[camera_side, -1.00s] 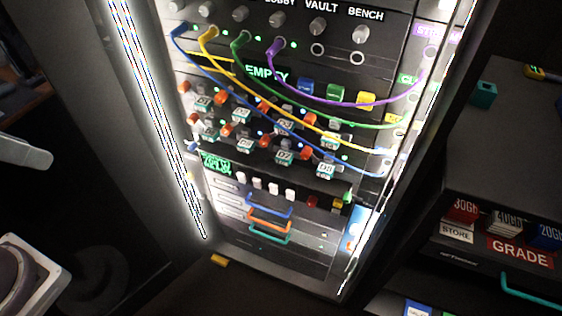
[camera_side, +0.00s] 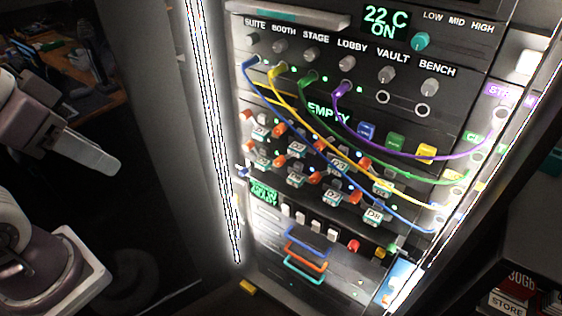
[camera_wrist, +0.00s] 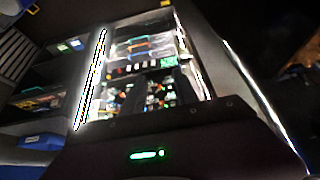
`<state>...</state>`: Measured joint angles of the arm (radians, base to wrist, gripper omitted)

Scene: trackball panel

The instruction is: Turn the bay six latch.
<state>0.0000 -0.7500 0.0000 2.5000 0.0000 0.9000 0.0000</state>
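The rack panel (camera_side: 340,225) has rows of small bay modules (camera_side: 338,165) with orange-red latches (camera_side: 279,160), pale knobs and teal-edged labels. The labels are too small to read surely, so I cannot tell which latch is bay six. My gripper shows at the left of the side view, with a pale finger (camera_side: 92,150) pointing toward the rack, well apart from it. In the wrist view the rack appears upside down, and two dark finger shapes (camera_wrist: 160,92) stand before the modules (camera_wrist: 158,104) with a gap between them. Nothing shows held.
Blue, yellow, green and purple cables (camera_side: 345,170) hang across the module rows. Bright light strips (camera_side: 212,140) edge the rack on both sides. Coloured drawer handles (camera_side: 305,255) lie below, and knobs (camera_side: 387,74) above. Free space lies between my arm and the rack.

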